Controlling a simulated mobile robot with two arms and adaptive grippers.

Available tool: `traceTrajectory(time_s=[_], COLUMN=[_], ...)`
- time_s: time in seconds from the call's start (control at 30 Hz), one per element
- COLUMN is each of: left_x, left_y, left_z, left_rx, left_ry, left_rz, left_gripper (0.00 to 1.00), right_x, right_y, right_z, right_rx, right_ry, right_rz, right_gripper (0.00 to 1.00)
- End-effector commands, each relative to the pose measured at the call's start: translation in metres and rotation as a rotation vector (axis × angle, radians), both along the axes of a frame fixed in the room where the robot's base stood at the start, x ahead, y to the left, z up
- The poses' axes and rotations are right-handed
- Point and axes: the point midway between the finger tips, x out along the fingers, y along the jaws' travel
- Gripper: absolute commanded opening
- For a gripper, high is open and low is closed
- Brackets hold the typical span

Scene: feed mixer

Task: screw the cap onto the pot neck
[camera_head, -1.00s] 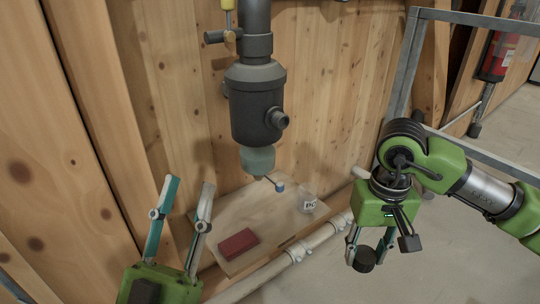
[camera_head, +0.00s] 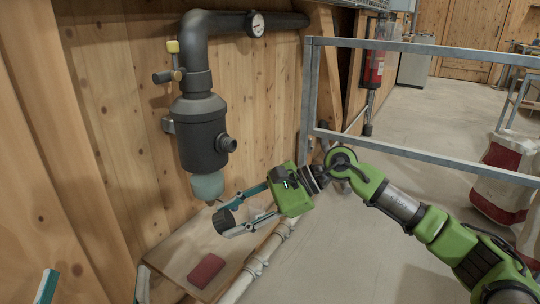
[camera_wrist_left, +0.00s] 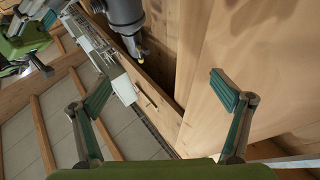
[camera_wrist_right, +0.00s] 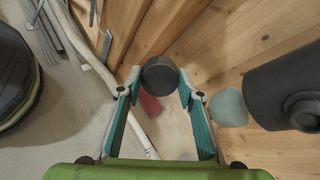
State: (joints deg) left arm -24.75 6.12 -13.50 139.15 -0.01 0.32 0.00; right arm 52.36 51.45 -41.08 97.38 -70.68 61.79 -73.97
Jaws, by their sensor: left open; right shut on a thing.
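The pot is a dark grey cylinder (camera_head: 201,135) on the wooden wall, with a short side neck (camera_head: 228,144) facing right. In the right wrist view the pot (camera_wrist_right: 286,82) is at the right and its neck (camera_wrist_right: 304,113) shows open and bare. My right gripper (camera_head: 236,220) points left and is shut on the black round cap (camera_head: 223,222), below the neck and apart from it. The cap (camera_wrist_right: 160,76) sits between both fingertips in the right wrist view. My left gripper (camera_head: 95,274) is open and empty at the lower left; its spread fingers (camera_wrist_left: 157,92) show in the left wrist view.
A pale green bowl (camera_head: 207,186) sits under the pot. A red block (camera_head: 206,270) lies on a wooden board (camera_head: 180,252) below. A pale pipe (camera_head: 258,264) runs along the board's front. A grey metal frame (camera_head: 309,95) stands at the right, with open floor behind.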

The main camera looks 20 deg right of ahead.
Motion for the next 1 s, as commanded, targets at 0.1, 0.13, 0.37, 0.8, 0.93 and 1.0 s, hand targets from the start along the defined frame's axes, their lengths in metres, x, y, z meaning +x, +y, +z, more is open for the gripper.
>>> traceTrajectory(time_s=[0.1, 0.13, 0.37, 0.8, 0.93, 1.0], left_x=[0.003, 0.003, 0.008, 0.010, 0.010, 0.009], left_y=[0.000, 0.000, 0.001, 0.002, 0.002, 0.002], left_z=[-0.006, -0.008, -0.020, -0.033, -0.033, -0.032], left_rx=[0.009, 0.012, 0.028, 0.041, 0.040, 0.040], left_ry=[0.033, 0.042, 0.102, 0.155, 0.153, 0.150], left_rz=[0.002, 0.002, 0.007, 0.011, 0.011, 0.011], left_gripper=[0.93, 0.93, 0.93, 0.93, 0.93, 0.93], right_x=[0.018, 0.023, 0.057, 0.073, 0.073, 0.073], right_y=[-0.019, -0.024, -0.077, -0.114, -0.114, -0.114], right_z=[0.018, 0.024, 0.066, 0.090, 0.090, 0.090], right_rx=[0.129, 0.162, 0.342, 0.416, 0.414, 0.414], right_ry=[-0.048, -0.066, -0.207, -0.291, -0.292, -0.291], right_rz=[-0.173, -0.215, -0.480, -0.601, -0.600, -0.599], right_gripper=[0.13, 0.13, 0.13, 0.13, 0.13, 0.13])
